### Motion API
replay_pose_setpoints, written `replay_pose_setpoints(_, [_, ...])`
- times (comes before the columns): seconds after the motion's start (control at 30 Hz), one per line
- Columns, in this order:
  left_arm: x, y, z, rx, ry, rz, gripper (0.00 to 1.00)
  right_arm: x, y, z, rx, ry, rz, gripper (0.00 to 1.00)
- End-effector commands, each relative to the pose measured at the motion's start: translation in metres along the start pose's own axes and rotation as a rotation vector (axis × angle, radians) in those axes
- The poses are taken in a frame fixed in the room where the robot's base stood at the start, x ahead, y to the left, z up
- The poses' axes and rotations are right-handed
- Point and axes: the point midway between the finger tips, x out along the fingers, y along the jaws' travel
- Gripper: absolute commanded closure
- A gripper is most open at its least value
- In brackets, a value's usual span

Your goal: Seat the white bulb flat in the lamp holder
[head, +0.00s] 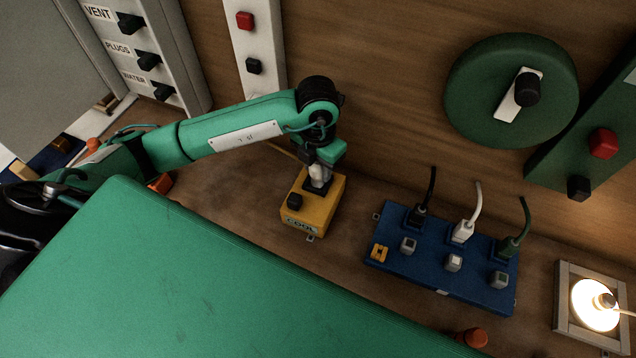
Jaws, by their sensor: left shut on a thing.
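My left gripper (320,158) points down over the yellow box (322,217) marked COOL, at the middle of the bench. It is shut on a small pale thing (318,172), just above or in a black square part (317,187) on the box. The gripper partly hides this thing, so I cannot tell for sure that it is the white bulb, or whether it sits flat. At the far right a round glowing lamp (592,308) sits in a pale square frame (563,315). My right gripper is not in view.
A blue block (447,262) with black, white and green corded plugs stands right of the yellow box. A green panel (200,290) fills the front. Behind are a green disc (470,95), a switch panel (262,85) and a labelled switch box (185,50).

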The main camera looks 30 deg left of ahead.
Motion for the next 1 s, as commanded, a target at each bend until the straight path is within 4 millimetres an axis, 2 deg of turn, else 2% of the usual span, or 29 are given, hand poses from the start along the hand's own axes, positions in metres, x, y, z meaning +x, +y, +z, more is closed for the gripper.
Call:
replay_pose_setpoints(0.33, [0.0022, 0.0001, 0.0001, 0.000, 0.000, 0.000, 0.95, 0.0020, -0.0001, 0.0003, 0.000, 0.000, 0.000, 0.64])
replay_pose_setpoints(0.37, [0.0022, 0.0001, 0.0001, 0.000, 0.000, 0.000, 0.60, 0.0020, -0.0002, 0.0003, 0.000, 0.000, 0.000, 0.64])
replay_pose_setpoints(0.47, [0.0022, 0.0001, 0.0000, 0.000, 0.000, 0.000, 0.40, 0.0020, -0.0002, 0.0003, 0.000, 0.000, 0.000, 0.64])
replay_pose_setpoints(1.0, [-0.0028, 0.0003, 0.0008, -0.001, -0.002, 0.001, 0.38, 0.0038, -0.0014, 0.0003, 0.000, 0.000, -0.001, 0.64])
